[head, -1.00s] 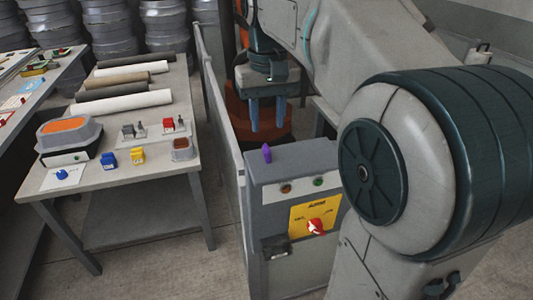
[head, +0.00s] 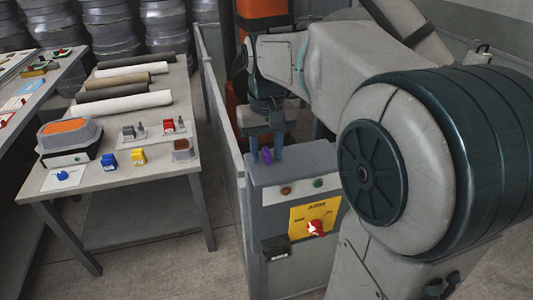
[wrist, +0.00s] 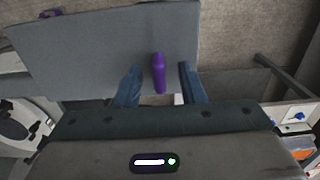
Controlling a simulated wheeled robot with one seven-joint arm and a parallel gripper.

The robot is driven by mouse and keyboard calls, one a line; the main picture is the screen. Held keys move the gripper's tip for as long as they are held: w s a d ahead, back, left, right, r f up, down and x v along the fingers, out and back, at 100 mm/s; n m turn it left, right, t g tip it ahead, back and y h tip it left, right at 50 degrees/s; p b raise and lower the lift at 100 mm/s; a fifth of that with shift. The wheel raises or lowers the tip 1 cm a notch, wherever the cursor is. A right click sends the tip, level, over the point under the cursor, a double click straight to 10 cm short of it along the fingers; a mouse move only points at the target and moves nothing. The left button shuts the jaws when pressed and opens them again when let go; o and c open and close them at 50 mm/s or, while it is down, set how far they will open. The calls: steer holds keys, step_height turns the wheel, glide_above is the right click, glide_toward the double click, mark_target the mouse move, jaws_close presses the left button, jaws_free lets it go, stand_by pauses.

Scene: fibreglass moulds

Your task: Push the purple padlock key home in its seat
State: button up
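The purple padlock key (head: 267,156) stands upright on the grey top of the control cabinet (head: 300,170), near its left end. It also shows in the wrist view (wrist: 159,72). My gripper (head: 266,159) points down over the cabinet top, with one blue finger on each side of the key. In the wrist view my gripper (wrist: 159,66) is open, with a gap between the key and each finger. The seat under the key is hidden.
The cabinet front has a yellow panel with a red rotary switch (head: 316,228). A grey fence panel (head: 222,120) stands left of the cabinet. Beyond it, a table (head: 110,176) holds rolls and small coloured parts.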

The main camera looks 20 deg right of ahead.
steer(key=shift+f, duration=0.1)
jaws_close()
stand_by(0.4)
steer(key=shift+r, duration=0.45)
steer(key=r, duration=0.3)
steer(key=shift+d+r, duration=0.3)
steer(key=shift+d, duration=0.05)
steer(key=d+r, duration=0.6)
steer(key=d, duration=0.5)
steer(key=shift+r+b, duration=0.25)
steer(key=shift+b, duration=0.2)
